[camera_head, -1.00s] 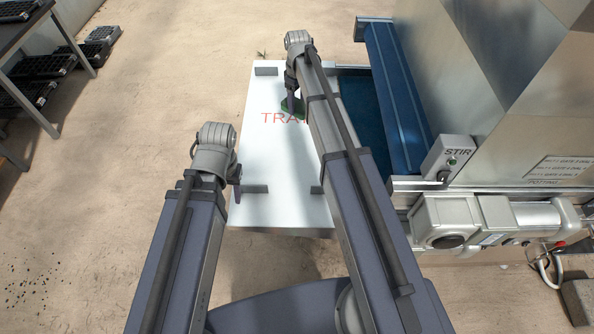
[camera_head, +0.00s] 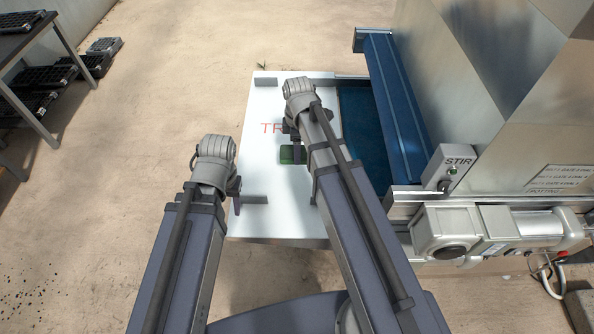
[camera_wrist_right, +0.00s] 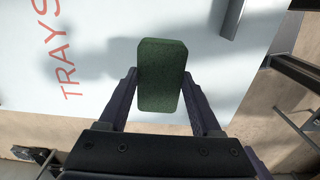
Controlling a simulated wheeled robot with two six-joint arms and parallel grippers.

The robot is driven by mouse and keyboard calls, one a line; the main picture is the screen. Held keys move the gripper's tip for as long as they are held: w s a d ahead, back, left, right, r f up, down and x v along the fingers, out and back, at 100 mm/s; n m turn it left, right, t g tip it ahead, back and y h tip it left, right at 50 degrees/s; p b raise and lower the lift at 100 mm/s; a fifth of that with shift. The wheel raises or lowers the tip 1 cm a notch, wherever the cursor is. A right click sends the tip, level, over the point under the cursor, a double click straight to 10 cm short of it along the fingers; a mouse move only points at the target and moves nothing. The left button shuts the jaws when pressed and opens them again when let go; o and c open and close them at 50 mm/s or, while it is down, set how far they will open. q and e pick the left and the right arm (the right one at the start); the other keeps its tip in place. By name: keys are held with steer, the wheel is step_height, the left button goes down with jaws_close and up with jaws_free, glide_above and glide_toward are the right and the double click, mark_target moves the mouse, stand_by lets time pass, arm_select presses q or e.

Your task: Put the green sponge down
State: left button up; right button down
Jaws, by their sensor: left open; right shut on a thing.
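The green sponge (camera_head: 293,154) is held by my right gripper (camera_head: 290,143) over the white tray plate (camera_head: 262,225), near its middle right. In the right wrist view the sponge (camera_wrist_right: 162,75) sits between the two fingers of my right gripper (camera_wrist_right: 163,95), which are shut on it. The red lettering of the plate (camera_wrist_right: 110,20) shows beside it. Whether the sponge touches the plate I cannot tell. My left gripper (camera_head: 238,192) is beside the plate's left edge, open and empty; its fingers are mostly hidden.
A dark table (camera_head: 22,45) and black trays are at the upper left.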

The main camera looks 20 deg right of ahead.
arm_select(q)
step_height(320, 180, down, 9)
steer(key=b, duration=0.8)
arm_select(e)
step_height(320, 180, down, 9)
steer(key=shift+r, duration=0.1)
arm_select(q)
steer(key=shift+r, duration=0.15)
arm_select(e)
steer(key=shift+r, duration=0.1)
steer(key=shift+c, duration=0.3)
jaws_free()
step_height(320, 180, up, 12)
steer(key=p, duration=1.2)
arm_select(q)
step_height(320, 180, up, 12)
arm_select(e)
steer(key=s+a+m+h, duration=0.1)
steer(key=s+a+m, duration=0.9)
steer(key=s, duration=0.4)
steer(key=shift+a+m, duration=0.4)
steer(key=shift+m, duration=0.1)
